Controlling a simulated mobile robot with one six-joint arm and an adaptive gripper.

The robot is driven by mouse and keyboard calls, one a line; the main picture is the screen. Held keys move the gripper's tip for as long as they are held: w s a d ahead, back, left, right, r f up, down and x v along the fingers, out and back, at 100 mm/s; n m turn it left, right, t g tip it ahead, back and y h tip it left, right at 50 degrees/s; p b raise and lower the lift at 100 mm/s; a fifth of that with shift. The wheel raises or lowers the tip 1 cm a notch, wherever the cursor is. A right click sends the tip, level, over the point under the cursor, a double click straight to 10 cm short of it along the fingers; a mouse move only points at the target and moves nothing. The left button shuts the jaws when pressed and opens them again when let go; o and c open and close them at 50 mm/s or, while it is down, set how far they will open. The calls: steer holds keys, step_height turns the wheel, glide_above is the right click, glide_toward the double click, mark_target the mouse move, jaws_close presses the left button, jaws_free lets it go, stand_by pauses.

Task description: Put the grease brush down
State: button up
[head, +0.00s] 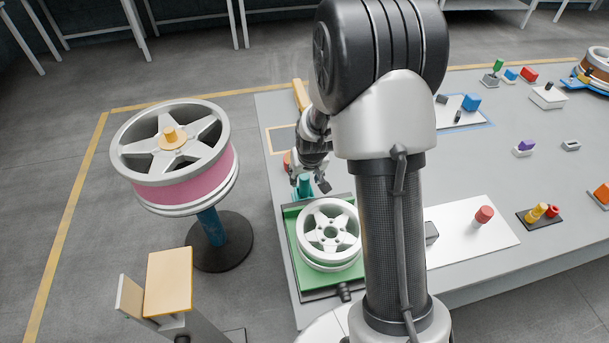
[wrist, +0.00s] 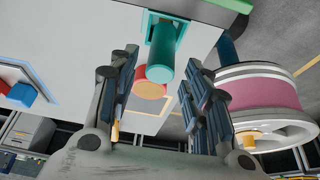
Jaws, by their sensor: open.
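A teal upright cylinder (head: 304,186), possibly the grease brush's handle, stands in a teal bracket at the back edge of the green wheel tray (head: 291,232). It also shows in the wrist view (wrist: 160,62) with the bracket (wrist: 181,31) beyond it. My gripper (head: 310,184) is open over this spot, its fingers on either side of the cylinder in the wrist view (wrist: 158,74). Nothing is clearly held. A round orange-red piece (wrist: 150,90) lies beside the cylinder, and part of it shows in the head view (head: 288,160). I cannot make out any bristles.
A silver wheel (head: 330,234) lies in the green tray close to my gripper. A pink-banded wheel (head: 182,168) stands on a post at left. A white board with a red cylinder (head: 484,215) is at right. Bare grey table (head: 480,165) lies beyond it.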

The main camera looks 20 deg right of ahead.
steer(key=s+a+r+n+p, duration=0.1)
steer(key=s+a+r, duration=0.3)
steer(key=s+r, duration=0.5)
steer(key=s+a+r+p, duration=0.1)
steer(key=s+a+r, duration=0.3)
steer(key=r, duration=0.9)
steer(key=s+a+r, duration=0.1)
steer(key=s+r, duration=0.1)
steer(key=s, duration=0.6)
steer(key=s+a+r+n, duration=0.1)
steer(key=s+r, duration=0.1)
steer(key=s, duration=0.6)
steer(key=shift+a+r+y, duration=0.35)
steer(key=shift+r+y, duration=0.05)
steer(key=shift+o, duration=0.5)
